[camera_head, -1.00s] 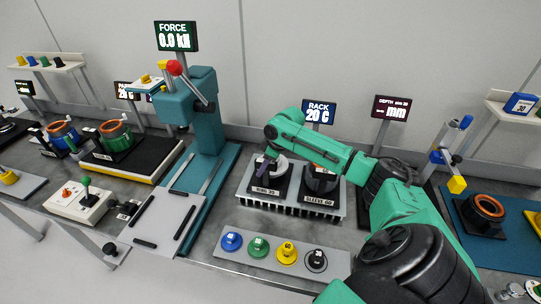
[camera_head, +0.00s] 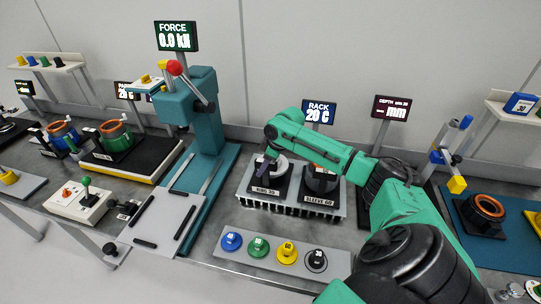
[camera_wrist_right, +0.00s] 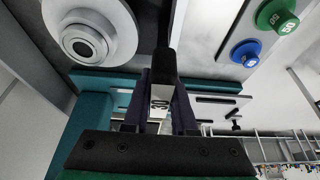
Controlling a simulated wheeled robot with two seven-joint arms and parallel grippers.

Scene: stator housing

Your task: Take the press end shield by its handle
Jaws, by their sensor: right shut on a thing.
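The end shield is a light grey round part (camera_head: 279,170) with a stepped hub, on the left nest of the rack, above a plate marked RING 30. In the right wrist view its disc (camera_wrist_right: 88,30) fills the upper left, with a dark centre hole. My right gripper (camera_head: 265,167) reaches down at the left side of the disc. In the wrist view its fingers (camera_wrist_right: 160,105) are shut on a dark upright handle (camera_wrist_right: 163,68) with a pale face marked 30. The handle's join to the disc is hidden. My left gripper is not in view.
The rack (camera_head: 289,204) also holds a dark sleeve (camera_head: 321,180) just right of the gripper. A tray (camera_head: 270,244) with several coloured knobs lies in front. The teal press (camera_head: 204,125) stands to the left, with a grey plate (camera_head: 160,222) before it.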

